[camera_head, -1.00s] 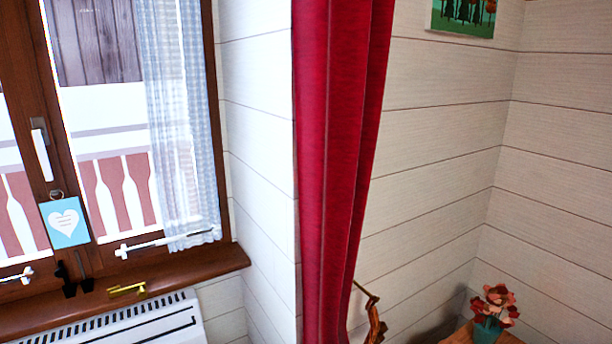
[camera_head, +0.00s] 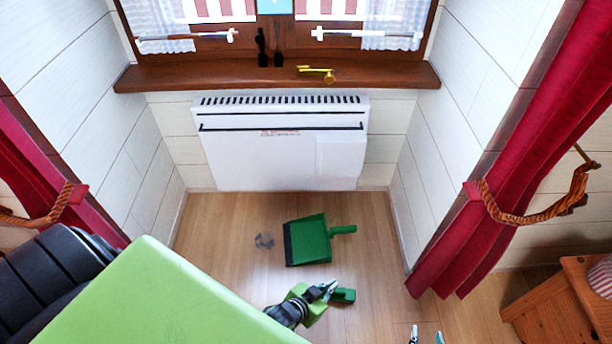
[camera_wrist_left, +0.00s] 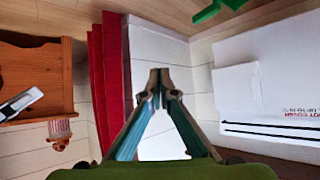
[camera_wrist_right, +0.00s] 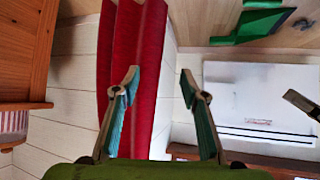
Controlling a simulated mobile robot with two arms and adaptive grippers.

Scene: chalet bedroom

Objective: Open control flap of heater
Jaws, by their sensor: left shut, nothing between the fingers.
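The white heater (camera_head: 255,160) hangs on the wall below the window sill, with a dark slotted grille on top. Its control flap (camera_head: 340,155) is the plain panel at its right end and looks closed. The heater also shows in the left wrist view (camera_wrist_left: 285,70) and right wrist view (camera_wrist_right: 262,95). My left gripper (camera_head: 331,290) is shut and empty, lower in the head view than the heater and apart from it. Its fingertips meet in the left wrist view (camera_wrist_left: 160,75). My right gripper (camera_head: 426,336) is at the bottom edge, open and empty; its fingers stand apart in the right wrist view (camera_wrist_right: 158,78).
A green dustpan (camera_head: 312,243) lies on the floor near a patch of dust (camera_head: 263,241). The wooden sill (camera_head: 230,76) juts out above the heater. Red curtains (camera_head: 535,150) flank the alcove. A wooden cabinet (camera_head: 560,300) stands at the right. Floor before the heater is mostly clear.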

